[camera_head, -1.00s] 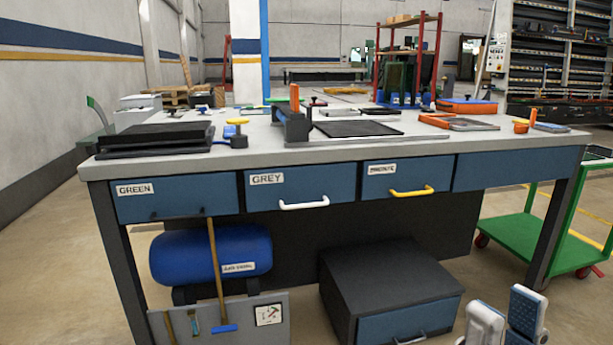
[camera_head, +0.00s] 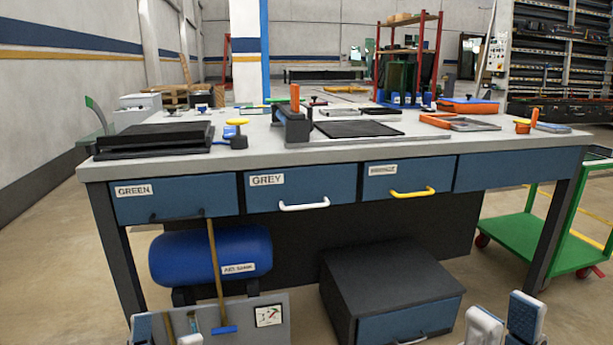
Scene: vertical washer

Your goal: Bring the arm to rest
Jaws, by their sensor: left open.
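My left gripper (camera_head: 166,332) shows at the bottom edge on the left, in front of the grey tool panel under the bench. Only the tips of its two white and blue-grey fingers are in view. They stand apart with nothing between them, so it is open. My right gripper (camera_head: 506,320) is at the bottom edge on the right, in front of the floor beside the dark low cabinet. Its two fingers point up and stand apart, open and empty. Both arms behind the grippers are out of view.
A workbench (camera_head: 330,155) with labelled blue drawers stands ahead, tools on top. Under it are a blue air tank (camera_head: 200,255), a grey tool panel (camera_head: 270,335) and a dark cabinet (camera_head: 385,275). A green cart (camera_head: 540,240) stands at right. Floor on the left is clear.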

